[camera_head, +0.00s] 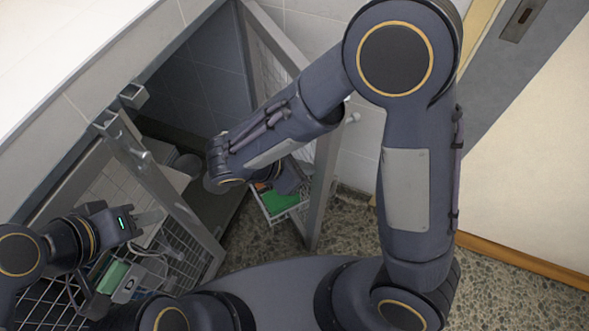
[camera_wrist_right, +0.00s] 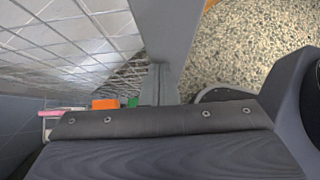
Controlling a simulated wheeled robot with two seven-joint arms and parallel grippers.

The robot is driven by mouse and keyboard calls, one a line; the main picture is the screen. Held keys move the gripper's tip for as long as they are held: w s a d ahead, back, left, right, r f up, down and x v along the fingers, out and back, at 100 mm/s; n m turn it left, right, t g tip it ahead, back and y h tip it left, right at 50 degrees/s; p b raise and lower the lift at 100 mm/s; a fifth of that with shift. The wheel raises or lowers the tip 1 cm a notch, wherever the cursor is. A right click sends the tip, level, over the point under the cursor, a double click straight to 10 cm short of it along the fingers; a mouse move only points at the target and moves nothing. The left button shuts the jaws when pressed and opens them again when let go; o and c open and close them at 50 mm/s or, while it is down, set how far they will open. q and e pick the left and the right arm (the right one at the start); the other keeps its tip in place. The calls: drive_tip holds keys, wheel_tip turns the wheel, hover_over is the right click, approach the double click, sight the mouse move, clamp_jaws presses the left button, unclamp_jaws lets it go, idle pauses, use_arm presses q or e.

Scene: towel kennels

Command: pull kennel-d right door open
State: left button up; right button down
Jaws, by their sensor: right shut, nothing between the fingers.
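The kennel's right door (camera_head: 325,165), a grey frame with wire mesh, stands swung outward beside the dark kennel opening (camera_head: 205,85). My right arm reaches across this door into the opening and bends back at the wrist. My right gripper (camera_head: 288,178) is shut and empty by the door's inner side; its fingertips are mostly hidden. The right wrist view shows the door's mesh (camera_wrist_right: 75,45) and frame post (camera_wrist_right: 165,40) close by. My left gripper (camera_head: 148,218) is at the left door (camera_head: 165,195); its jaw gap is unclear. No kennel label is readable.
A holder with a green item (camera_head: 280,202) is at the right door's lower inside, close to my right gripper. Another green item (camera_head: 112,275) is by the left door. Speckled floor (camera_head: 350,225) is free right of the door, before the wall.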

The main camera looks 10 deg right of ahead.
drive_tip(key=shift+d, duration=0.1)
idle(0.3)
drive_tip(key=shift+d, duration=0.55)
drive_tip(key=w+d+n+t+y, duration=0.1)
drive_tip(key=w+d, duration=0.3)
drive_tip(key=d, duration=0.5)
drive_tip(key=w+d+n+t+y, duration=0.1)
drive_tip(key=w+d+n, duration=0.3)
drive_tip(key=d, duration=0.5)
drive_tip(key=shift+w+d+t+b, duration=0.35)
drive_tip(key=shift+d+t, duration=0.05)
drive_tip(key=shift+t, duration=0.3)
drive_tip(key=shift+a, duration=0.15)
